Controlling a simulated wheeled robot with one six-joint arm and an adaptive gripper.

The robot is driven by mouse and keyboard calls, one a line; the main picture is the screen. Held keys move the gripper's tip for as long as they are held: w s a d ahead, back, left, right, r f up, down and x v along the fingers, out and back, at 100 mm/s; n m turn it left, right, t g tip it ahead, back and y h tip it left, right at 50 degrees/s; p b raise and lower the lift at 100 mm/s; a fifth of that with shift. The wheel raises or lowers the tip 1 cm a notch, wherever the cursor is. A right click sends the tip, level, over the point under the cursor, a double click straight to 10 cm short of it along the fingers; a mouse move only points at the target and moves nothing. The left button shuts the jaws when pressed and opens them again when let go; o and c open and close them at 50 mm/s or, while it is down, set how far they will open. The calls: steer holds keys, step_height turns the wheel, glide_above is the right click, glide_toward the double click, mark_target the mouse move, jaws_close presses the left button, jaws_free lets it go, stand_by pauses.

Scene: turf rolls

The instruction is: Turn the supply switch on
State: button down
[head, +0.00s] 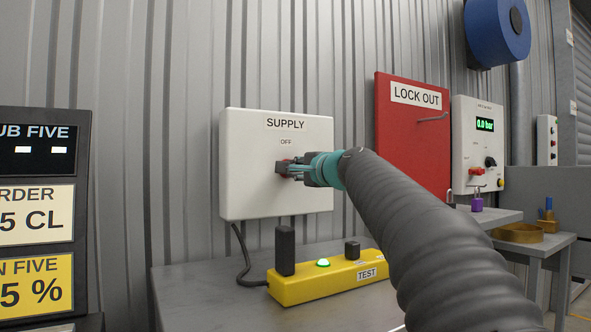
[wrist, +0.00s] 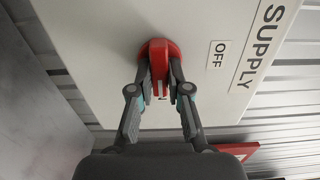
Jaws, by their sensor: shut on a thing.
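The white supply box (head: 245,190) hangs on the corrugated wall in the head view, labelled SUPPLY with OFF below it. Its red switch handle (head: 283,167) is mostly hidden behind my gripper (head: 297,169) there. In the wrist view the red switch handle (wrist: 159,60) stands out from the white box (wrist: 100,40), and my gripper (wrist: 160,82) has one finger on each side of it, shut on it. The OFF label (wrist: 218,54) lies to the right of the handle in the wrist view. Lettering below the handle is mostly hidden by the fingers.
A yellow TEST unit (head: 310,285) with a green lit button (head: 323,263) sits on the grey bench (head: 200,275) below the box. A red LOCK OUT cabinet (head: 410,135) and a white panel reading 0.0 bar (head: 470,150) are to the right. A display board (head: 40,220) stands left.

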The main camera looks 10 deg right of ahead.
steer(key=c, duration=1.1)
jaws_free()
steer(key=v, duration=1.2)
